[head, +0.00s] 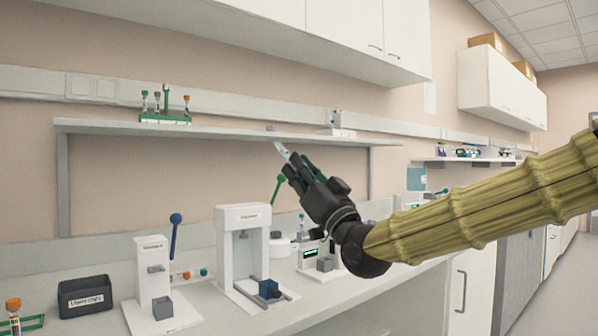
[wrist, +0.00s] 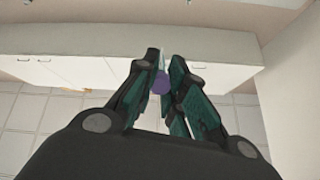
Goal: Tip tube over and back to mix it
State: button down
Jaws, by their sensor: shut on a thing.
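My gripper (head: 293,169) is raised in front of the shelf in the head view, its dark fingers pointing up and left. It is shut on a tube (head: 281,150), whose pale, clear end sticks out past the fingertips, tilted up to the left. In the wrist view the gripper (wrist: 160,80) has its two fingers closed around the tube, and a purple round part (wrist: 160,84) of it shows between them. The rest of the tube is mostly hidden by the fingers.
A long shelf (head: 220,131) runs behind my gripper, with a green rack (head: 165,118) of tubes on it. On the counter below stand a white machine (head: 240,225), a smaller white machine (head: 152,260) and a dark "Used caps" bin (head: 86,297). White cupboards (head: 345,35) hang above.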

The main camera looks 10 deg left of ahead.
jog(key=shift+r+h+p, duration=0.3)
jog(key=shift+p, duration=0.5)
jog(key=shift+s, duration=0.1)
jog(key=g+p, duration=0.1)
jog(key=p, duration=0.2)
jog(key=shift+r+h, duration=0.3)
jog(key=shift+h, duration=0.1)
jog(key=shift+p, duration=0.7)
jog(key=g+h+p, duration=0.1)
jog(key=p, duration=0.1)
jog(key=shift+d+r+p, duration=0.1)
jog(key=shift+p, duration=0.25)
jog(key=p, duration=0.2)
jog(key=shift+s+r+g+h+p, duration=0.1)
jog(key=shift+r+g+h+p, duration=0.05)
jog(key=shift+g+h+p, duration=0.2)
jog(key=h+p, duration=0.1)
jog(key=p, duration=0.2)
jog(key=shift+r+g, duration=0.15)
jog(key=shift+g, duration=0.1)
jog(key=g+h+p, duration=0.1)
jog(key=p, duration=0.5)
jog(key=r+g+h+p, duration=0.1)
jog(key=g+h+p, duration=0.1)
jog(key=p, duration=0.4)
